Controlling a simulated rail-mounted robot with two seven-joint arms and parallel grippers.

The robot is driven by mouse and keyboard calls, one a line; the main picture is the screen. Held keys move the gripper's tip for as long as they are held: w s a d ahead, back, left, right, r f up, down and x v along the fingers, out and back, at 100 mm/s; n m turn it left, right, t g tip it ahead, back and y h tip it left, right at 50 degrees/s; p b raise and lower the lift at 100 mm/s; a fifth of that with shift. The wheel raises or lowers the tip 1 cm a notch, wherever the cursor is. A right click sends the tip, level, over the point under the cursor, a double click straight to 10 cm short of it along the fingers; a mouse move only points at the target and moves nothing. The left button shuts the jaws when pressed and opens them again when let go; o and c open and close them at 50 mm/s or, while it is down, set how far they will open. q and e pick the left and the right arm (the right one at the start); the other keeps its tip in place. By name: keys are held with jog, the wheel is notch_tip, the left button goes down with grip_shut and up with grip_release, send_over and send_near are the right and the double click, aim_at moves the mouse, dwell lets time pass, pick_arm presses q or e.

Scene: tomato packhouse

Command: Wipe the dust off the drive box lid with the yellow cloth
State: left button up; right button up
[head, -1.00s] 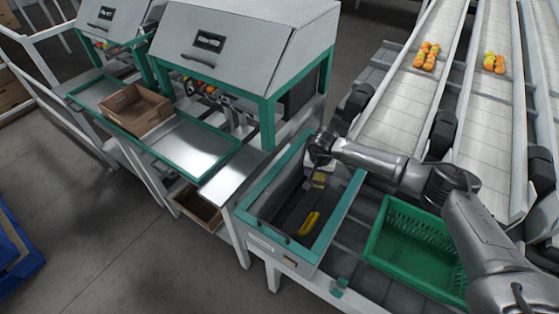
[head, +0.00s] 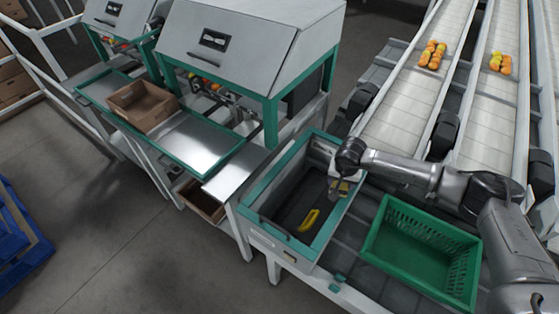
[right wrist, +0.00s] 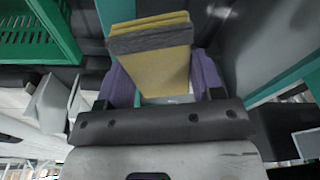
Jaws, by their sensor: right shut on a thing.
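The yellow cloth (right wrist: 150,65) is a folded yellow pad with a grey band along one edge. My right gripper (right wrist: 165,82) is shut on it between its purple fingers. In the head view the right gripper (head: 342,182) is over the right side of a teal-rimmed box (head: 268,236), with the cloth (head: 341,187) just below it. Inside the box is a dark surface (head: 292,208) with a curved yellow piece (head: 308,219) on it. I cannot tell which surface is the drive box lid, whether dust is there, or whether the cloth touches anything. My left gripper is out of view.
A green crate (head: 385,252) stands right of the box and looks empty. Conveyor lanes (head: 405,110) with orange fruit (head: 432,56) run behind. A metal tray bench with a cardboard box (head: 143,106) is at left, beside a grey hood (head: 235,50).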

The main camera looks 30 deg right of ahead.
notch_tip(320, 180, up, 3)
jog(key=shift+w+r+p, duration=0.15)
jog(key=shift+r+p, duration=0.05)
jog(key=shift+p, duration=0.6)
jog(key=shift+r+p, duration=1.2)
jog(key=shift+r, duration=0.55)
